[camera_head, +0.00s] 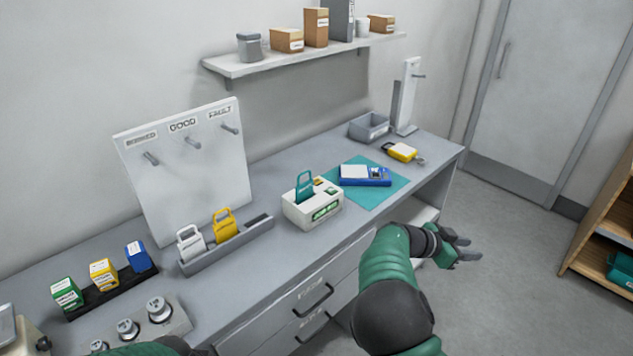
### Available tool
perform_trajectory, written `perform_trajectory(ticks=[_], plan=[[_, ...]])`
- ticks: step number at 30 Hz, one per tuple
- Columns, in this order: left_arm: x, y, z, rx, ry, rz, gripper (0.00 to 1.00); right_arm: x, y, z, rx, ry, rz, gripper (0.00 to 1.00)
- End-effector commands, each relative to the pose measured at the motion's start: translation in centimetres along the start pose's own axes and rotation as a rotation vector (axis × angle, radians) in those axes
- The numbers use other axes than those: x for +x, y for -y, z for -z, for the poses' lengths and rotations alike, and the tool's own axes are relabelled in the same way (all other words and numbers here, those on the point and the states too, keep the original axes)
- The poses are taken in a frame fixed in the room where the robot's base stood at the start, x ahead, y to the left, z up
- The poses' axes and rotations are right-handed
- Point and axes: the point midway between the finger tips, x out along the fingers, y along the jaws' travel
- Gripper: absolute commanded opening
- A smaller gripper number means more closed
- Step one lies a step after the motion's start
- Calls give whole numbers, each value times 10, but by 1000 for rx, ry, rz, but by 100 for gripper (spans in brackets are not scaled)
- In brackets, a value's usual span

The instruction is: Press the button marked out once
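A white box-shaped device (312,208) stands on the grey table, with a teal tag-like piece (304,187) upright in its top. Small dark and orange patches show on its top, and green lit panels (326,211) on its front. I cannot read any mark "out" on it. My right gripper (474,248) is beyond the table's front edge, right of the device and well apart from it; its fingers are spread and empty. Only a piece of my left arm shows at the bottom left; its gripper is out of view.
A blue-and-white meter (365,176) lies on a teal mat (383,194), with a yellow padlock-like item (401,152) behind. A grey rack (228,245) holds white and yellow tags. A hook board (185,175) stands behind it. Metal weights (159,309) stand at front left.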

Motion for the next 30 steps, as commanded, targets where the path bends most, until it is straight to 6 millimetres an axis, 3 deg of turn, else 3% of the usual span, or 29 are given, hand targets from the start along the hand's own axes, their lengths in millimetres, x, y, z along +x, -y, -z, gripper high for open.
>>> perform_trajectory(ticks=[1,7,30], plan=[[0,0,0,0,0,0,36,0,0,0,0,0,0,25],[0,0,0,0,0,0,36,0,0,0,0,0,0,0],[0,0,0,0,0,0,36,0,0,0,0,0,0,0]])
